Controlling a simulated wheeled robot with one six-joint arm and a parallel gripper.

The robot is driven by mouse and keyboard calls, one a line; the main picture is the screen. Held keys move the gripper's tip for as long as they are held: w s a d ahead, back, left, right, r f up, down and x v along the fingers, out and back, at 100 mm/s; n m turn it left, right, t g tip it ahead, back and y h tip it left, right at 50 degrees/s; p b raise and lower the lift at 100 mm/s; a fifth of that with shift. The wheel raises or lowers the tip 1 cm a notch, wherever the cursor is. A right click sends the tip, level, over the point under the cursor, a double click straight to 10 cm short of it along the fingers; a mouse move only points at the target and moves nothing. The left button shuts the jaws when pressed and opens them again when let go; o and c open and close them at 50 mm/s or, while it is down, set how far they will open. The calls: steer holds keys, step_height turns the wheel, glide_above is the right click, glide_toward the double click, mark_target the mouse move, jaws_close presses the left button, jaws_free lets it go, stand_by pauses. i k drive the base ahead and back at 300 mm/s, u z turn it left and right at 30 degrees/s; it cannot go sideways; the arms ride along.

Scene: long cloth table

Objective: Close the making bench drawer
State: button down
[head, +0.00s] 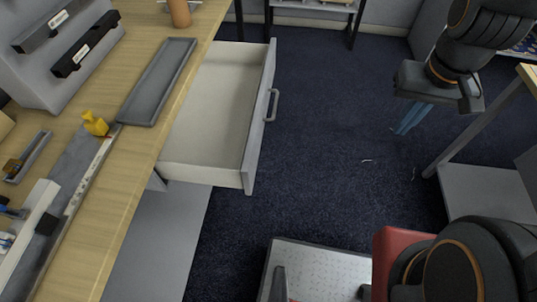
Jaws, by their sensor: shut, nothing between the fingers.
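The making bench drawer (216,105) is pulled well out from under the wooden bench top (152,170). Its inside looks empty. Its grey front (256,140) faces right and carries a bar handle (271,105). My gripper (408,122) is at the upper right, over the floor, well to the right of the drawer front and apart from it. Its blue fingers point down and to the left, and they are shut with nothing held.
A long grey tray (158,82), a yellow object (95,123) and a brown cylinder (180,13) are on the bench. Another table (528,76) stands at the right edge. Dark carpet (330,150) between drawer and gripper is clear, apart from small scraps.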

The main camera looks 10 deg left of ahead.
mark_target(215, 136)
steer(key=k, duration=0.75)
steer(key=u, duration=1.3)
steer(key=i, duration=0.5)
